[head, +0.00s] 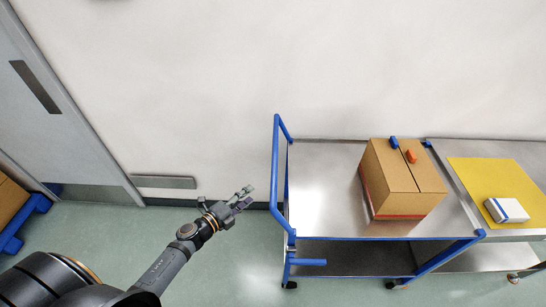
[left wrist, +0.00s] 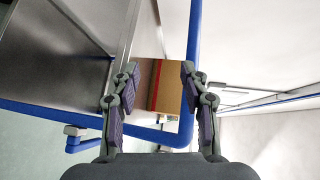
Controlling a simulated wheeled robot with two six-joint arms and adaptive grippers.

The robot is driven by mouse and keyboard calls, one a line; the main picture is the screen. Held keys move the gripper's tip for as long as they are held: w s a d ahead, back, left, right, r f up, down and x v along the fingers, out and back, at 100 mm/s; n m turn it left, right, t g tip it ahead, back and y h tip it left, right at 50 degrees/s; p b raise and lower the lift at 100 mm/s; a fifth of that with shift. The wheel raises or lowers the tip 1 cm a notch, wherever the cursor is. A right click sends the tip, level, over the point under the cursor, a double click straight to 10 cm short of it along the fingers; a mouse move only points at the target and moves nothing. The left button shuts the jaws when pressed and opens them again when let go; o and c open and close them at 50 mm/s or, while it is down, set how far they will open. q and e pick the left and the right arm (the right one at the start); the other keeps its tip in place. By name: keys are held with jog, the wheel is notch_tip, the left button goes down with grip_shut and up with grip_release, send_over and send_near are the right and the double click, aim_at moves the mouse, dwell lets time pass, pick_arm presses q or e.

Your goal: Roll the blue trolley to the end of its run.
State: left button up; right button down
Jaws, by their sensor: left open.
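The blue trolley has a blue upright handle (head: 276,165) at its left end and a grey metal top (head: 325,180). A cardboard box (head: 395,185) stands on its top. My left gripper (head: 246,196) is open and empty, just left of the handle and apart from it in the head view. In the left wrist view the open fingers of my left gripper (left wrist: 158,88) frame part of the cardboard box (left wrist: 168,85), and the blue handle bar (left wrist: 192,60) passes behind the right finger. My right gripper is in neither view.
A second metal surface with a yellow mat (head: 490,175) and a white and blue box (head: 505,210) stands at the trolley's right end. A grey door (head: 60,110) and a blue pallet (head: 25,220) with a carton are at the left. Green floor is clear left of the trolley.

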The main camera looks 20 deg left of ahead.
aim_at(275, 175)
pick_arm(q)
notch_tip(275, 175, up, 5)
jog(key=d+m+h, duration=0.2)
jog(key=m, duration=0.1)
jog(key=shift+y, duration=0.3)
jog(key=p+x, duration=0.2)
jog(key=x, duration=0.9)
jog(key=shift+p, duration=0.3)
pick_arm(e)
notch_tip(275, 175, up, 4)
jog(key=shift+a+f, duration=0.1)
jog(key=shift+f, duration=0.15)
pick_arm(q)
jog(key=shift+c, duration=0.5)
grip_shut()
